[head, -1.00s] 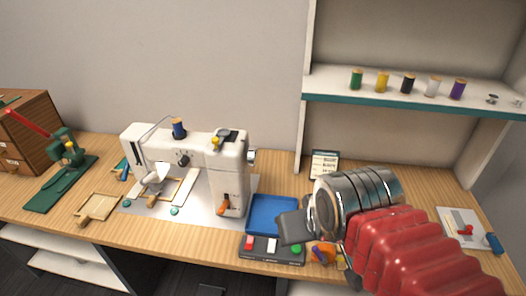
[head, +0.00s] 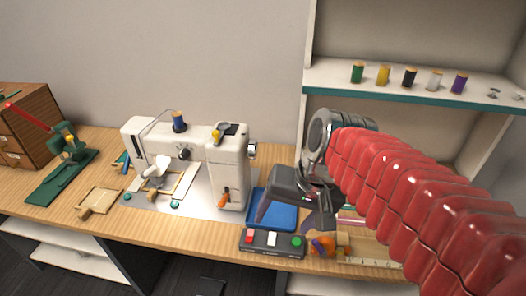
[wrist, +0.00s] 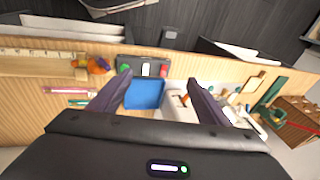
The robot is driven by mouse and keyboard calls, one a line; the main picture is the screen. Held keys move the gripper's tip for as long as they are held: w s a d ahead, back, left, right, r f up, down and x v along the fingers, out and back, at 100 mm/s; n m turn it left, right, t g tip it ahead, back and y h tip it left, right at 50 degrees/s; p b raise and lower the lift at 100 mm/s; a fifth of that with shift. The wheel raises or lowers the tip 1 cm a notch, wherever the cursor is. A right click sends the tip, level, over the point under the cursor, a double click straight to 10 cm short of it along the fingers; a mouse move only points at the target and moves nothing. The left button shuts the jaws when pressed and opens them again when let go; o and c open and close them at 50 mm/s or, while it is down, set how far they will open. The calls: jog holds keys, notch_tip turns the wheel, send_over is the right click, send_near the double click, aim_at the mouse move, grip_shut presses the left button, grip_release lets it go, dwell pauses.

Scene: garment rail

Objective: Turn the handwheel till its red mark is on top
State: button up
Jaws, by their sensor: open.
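The handwheel (head: 252,150) is a small silver and dark disc on the right end of the white sewing machine (head: 228,172). Its red mark cannot be made out at this size. My gripper (head: 288,222) is open and empty, to the right of the machine and above the blue tray (head: 258,200), apart from the handwheel. In the wrist view my two dark fingers (wrist: 155,92) are spread, with the blue tray (wrist: 145,95) and part of the white machine (wrist: 180,105) between them. The handwheel is not clear in the wrist view.
A control box (head: 271,243) with red, white and green buttons lies at the table's front edge. An orange pincushion (head: 323,246) sits beside it. A shelf with thread spools (head: 409,77) hangs at the upper right. A green press (head: 68,150) stands at left.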

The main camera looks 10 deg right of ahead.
jog(key=w+f+m+g+y, duration=0.1)
jog(key=w+m+g+y, duration=0.1)
jog(key=w+m+y, duration=0.4)
jog(key=m+t+y, duration=0.6)
jog(key=m+y, duration=0.2)
jog(key=m, duration=0.4)
send_near(258, 151)
jog(key=v, duration=0.5)
jog(key=shift+w+d+f, duration=0.15)
jog(key=shift+w+f, duration=0.05)
jog(key=shift+f, duration=0.2)
jog(key=shift+m, duration=0.3)
jog(key=x, duration=1.4)
jog(key=shift+s+r, duration=0.1)
jog(key=shift+r, duration=0.2)
jog(key=c, duration=1.1)
